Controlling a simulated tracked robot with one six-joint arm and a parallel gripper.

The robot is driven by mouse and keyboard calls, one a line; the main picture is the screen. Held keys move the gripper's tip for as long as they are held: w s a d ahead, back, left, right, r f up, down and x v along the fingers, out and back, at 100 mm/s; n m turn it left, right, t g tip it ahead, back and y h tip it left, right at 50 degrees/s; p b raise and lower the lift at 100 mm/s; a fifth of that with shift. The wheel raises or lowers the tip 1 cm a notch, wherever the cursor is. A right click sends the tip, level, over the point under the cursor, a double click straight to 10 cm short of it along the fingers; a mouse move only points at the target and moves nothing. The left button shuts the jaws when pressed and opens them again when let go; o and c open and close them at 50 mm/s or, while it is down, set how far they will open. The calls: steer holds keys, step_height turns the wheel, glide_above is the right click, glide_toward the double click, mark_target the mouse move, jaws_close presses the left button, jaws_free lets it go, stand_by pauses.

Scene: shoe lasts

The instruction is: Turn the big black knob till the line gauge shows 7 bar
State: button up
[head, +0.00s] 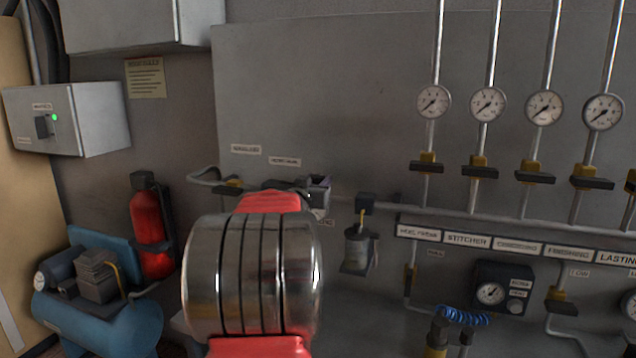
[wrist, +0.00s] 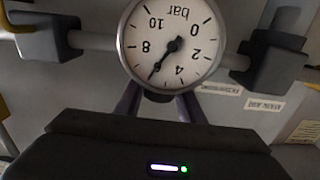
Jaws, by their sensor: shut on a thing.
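The line gauge (wrist: 172,45) fills the top middle of the wrist view, upside down. Its white dial is marked bar, and its black needle points between 4 and 8, at about 6. My gripper (wrist: 160,100) is below it in the wrist view, its two fingers reaching up under the gauge rim and closed in on the big black knob. In the head view my arm covers most of this spot.
Pipes run along the wall on both sides of the gauge, with dark fittings (wrist: 275,60). In the head view, several small gauges (head: 434,102) and valves stand to the right. A red extinguisher (head: 150,228) and blue compressor (head: 98,318) are at left.

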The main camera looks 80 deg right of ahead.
steer(key=shift+w+m+g, duration=0.1)
steer(key=shift+m+g, duration=0.8)
steer(key=shift+g, duration=0.5)
steer(key=shift+m+g+y, duration=0.8)
steer(key=shift+m+g, duration=0.5)
steer(key=shift+g, duration=0.6)
steer(key=shift+m+g+y, duration=0.5)
steer(key=shift+m+g, duration=0.1)
steer(key=shift+g, duration=0.2)
steer(key=o, duration=1)
steer(key=shift+o, duration=0.2)
